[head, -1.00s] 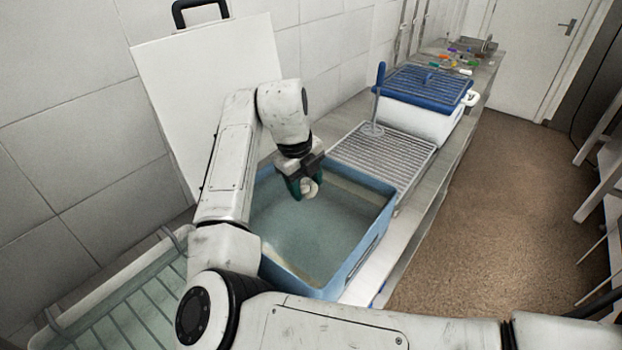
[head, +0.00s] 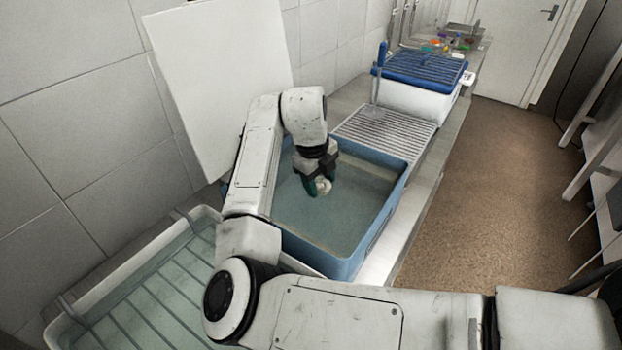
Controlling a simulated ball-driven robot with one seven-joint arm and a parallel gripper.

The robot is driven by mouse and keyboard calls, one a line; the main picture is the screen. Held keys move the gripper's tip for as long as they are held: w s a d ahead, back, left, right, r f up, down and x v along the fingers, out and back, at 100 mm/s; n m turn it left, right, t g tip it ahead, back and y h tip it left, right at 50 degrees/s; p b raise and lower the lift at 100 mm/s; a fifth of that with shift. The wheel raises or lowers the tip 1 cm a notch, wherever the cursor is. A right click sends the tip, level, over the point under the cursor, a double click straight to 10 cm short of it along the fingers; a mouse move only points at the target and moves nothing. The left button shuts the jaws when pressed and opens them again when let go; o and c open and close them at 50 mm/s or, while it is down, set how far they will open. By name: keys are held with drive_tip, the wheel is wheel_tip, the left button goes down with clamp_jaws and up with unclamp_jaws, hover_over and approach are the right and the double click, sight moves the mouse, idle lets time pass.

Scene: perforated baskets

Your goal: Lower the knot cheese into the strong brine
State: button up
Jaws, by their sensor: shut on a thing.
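The liquid (head: 330,222) fills much of the tub. No label is visible to tell which brine it is. My arm hides the tub's left side.
A second, pale basin (head: 75,320) with liquid and a slatted rack stands at the lower left. A wire rack (head: 385,130) lies beyond the tub, with a blue-lidded white box (head: 415,97) behind it. A white board (head: 225,75) leans on the wall.

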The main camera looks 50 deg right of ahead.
drive_tip(key=shift+f, duration=0.15)
drive_tip(key=o, duration=1.4)
idle(0.4)
drive_tip(key=shift+d+r+p+v, duration=0.1)
drive_tip(key=shift+d+p+v, duration=0.25)
drive_tip(key=shift+p+v, duration=1.05)
drive_tip(key=shift+d+r+p+v, duration=0.1)
drive_tip(key=shift+d+p+v, duration=0.5)
drive_tip(key=shift+v, duration=1.3)
drive_tip(key=shift+d+p+v, duration=0.1)
drive_tip(key=shift+p+v, duration=1.2)
drive_tip(key=shift+v, duration=0.35)
drive_tip(key=shift+s, duration=0.15)
